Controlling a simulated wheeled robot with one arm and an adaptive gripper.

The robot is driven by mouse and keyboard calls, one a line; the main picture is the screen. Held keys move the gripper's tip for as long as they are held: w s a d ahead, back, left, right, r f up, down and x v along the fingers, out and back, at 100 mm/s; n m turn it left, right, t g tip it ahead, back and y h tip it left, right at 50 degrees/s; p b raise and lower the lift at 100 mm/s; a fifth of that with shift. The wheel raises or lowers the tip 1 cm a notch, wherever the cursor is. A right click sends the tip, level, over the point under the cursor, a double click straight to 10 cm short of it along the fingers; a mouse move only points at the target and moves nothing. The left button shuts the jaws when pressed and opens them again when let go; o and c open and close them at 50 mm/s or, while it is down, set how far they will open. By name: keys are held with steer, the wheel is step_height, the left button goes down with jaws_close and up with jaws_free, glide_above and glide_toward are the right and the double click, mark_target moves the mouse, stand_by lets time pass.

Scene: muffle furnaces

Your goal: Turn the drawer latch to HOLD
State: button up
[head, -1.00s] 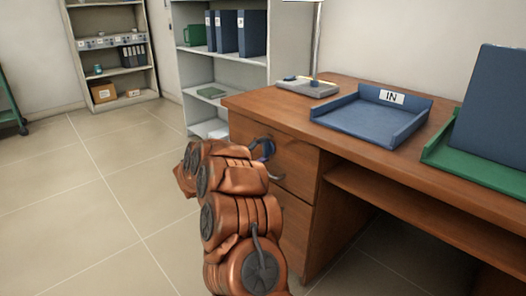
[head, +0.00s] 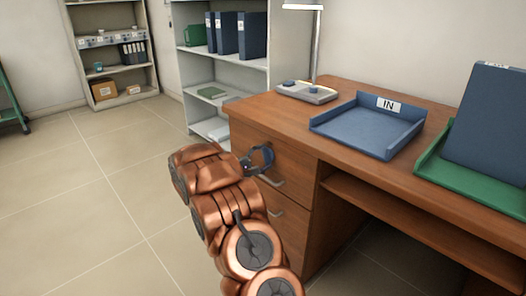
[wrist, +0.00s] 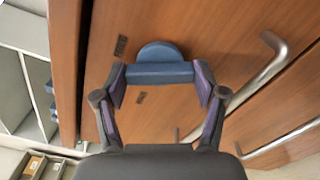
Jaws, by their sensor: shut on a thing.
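The drawer latch (wrist: 160,70) is a blue knob with a round base and a straight bar, on the wooden drawer front (wrist: 225,30). In the wrist view my gripper (wrist: 161,82) is shut on the bar, one finger at each end, and the bar lies nearly level in that picture. In the head view my gripper (head: 260,160) is at the desk's top drawer, and the latch is mostly hidden there.
Metal drawer handles are close by, one right of the latch (wrist: 265,60) and one lower (wrist: 285,140). On the desk top (head: 270,108) stand a blue IN tray (head: 365,140), a green tray (head: 450,170) with a blue binder, and a lamp (head: 306,92).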

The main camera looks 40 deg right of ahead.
steer(key=n+p, duration=0.2)
steer(key=p, duration=0.1)
steer(key=shift+r+n, duration=0.3)
steer(key=n+p, duration=0.3)
steer(key=p, duration=0.1)
steer(key=shift+n, duration=0.3)
steer(key=n+p, duration=0.2)
steer(key=shift+f+n, duration=0.25)
steer(key=shift+n, duration=0.05)
steer(key=shift+n+p, duration=1.05)
steer(key=shift+n, duration=0.75)
steer(key=shift+f, duration=0.1)
steer(key=o, duration=1.1)
steer(key=shift+o, duration=0.2)
steer(key=shift+a, duration=0.1)
